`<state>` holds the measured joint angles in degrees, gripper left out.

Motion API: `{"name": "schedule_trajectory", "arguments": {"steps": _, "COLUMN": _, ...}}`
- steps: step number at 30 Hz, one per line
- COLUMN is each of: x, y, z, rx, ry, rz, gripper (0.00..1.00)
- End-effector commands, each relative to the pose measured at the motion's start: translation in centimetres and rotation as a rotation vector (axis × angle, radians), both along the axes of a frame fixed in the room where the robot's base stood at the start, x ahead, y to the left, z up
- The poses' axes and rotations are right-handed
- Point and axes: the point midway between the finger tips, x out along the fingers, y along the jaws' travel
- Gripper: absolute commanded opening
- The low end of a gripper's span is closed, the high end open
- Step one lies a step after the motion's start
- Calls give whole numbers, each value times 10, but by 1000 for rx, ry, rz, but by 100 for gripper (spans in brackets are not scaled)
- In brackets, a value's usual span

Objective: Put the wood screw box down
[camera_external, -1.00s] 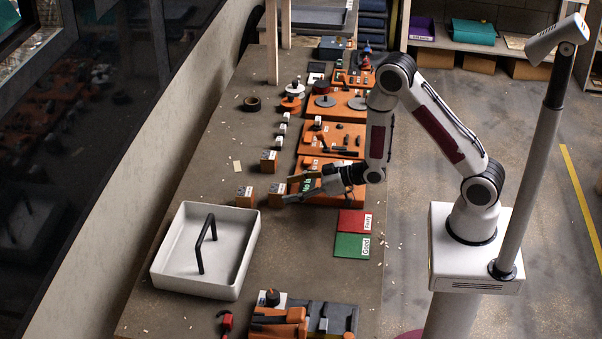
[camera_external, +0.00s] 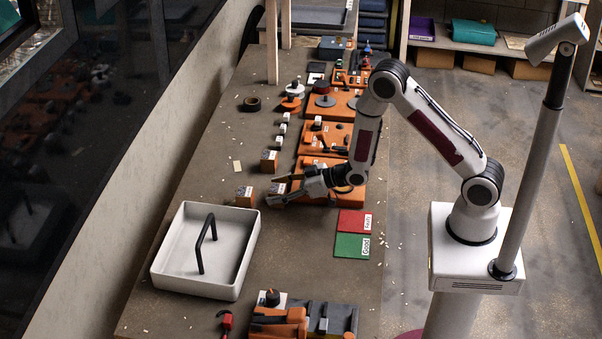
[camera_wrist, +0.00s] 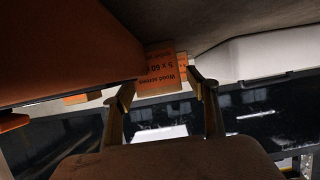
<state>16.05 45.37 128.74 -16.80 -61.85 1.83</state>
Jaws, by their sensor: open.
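The wood screw box (camera_wrist: 160,70) is a small orange-labelled box between my two fingertips in the wrist view, its "Wood screws" print upside down. In the external view the box (camera_external: 278,188) stands on the worktable, partly hidden by my fingers. My gripper (camera_external: 273,192) is open, low over the table, with its fingers reaching left to either side of the box. In the wrist view my gripper (camera_wrist: 165,90) shows gaps between the fingertips and the box. I cannot tell how deep the box sits between them.
Similar small boxes stand left (camera_external: 246,197) and behind (camera_external: 269,161). A white tray with a black handle (camera_external: 165,268) lies front left. Orange fixtures (camera_external: 345,135) line the right edge behind. Red (camera_external: 352,221) and green (camera_external: 350,245) mats lie right. Bare table lies between tray and mats.

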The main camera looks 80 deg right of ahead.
Motion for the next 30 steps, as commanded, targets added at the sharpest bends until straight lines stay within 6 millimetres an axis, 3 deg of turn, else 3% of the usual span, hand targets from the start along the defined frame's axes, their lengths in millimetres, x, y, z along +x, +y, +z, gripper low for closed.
{"name": "schedule_trajectory", "arguments": {"steps": 8, "x": 0, "y": 0, "z": 0, "rx": 0, "ry": 0, "rz": 0, "gripper": 58}}
{"name": "schedule_trajectory", "arguments": {"steps": 14, "x": 0, "y": 0, "z": 0, "rx": 0, "ry": 0, "rz": 0, "gripper": 12}}
{"name": "schedule_trajectory", "arguments": {"steps": 17, "x": 0, "y": 0, "z": 1, "rx": 0, "ry": -1, "rz": 0, "gripper": 8}}
{"name": "schedule_trajectory", "arguments": {"steps": 30, "x": 0, "y": 0, "z": 7, "rx": 0, "ry": -3, "rz": 0, "gripper": 8}}
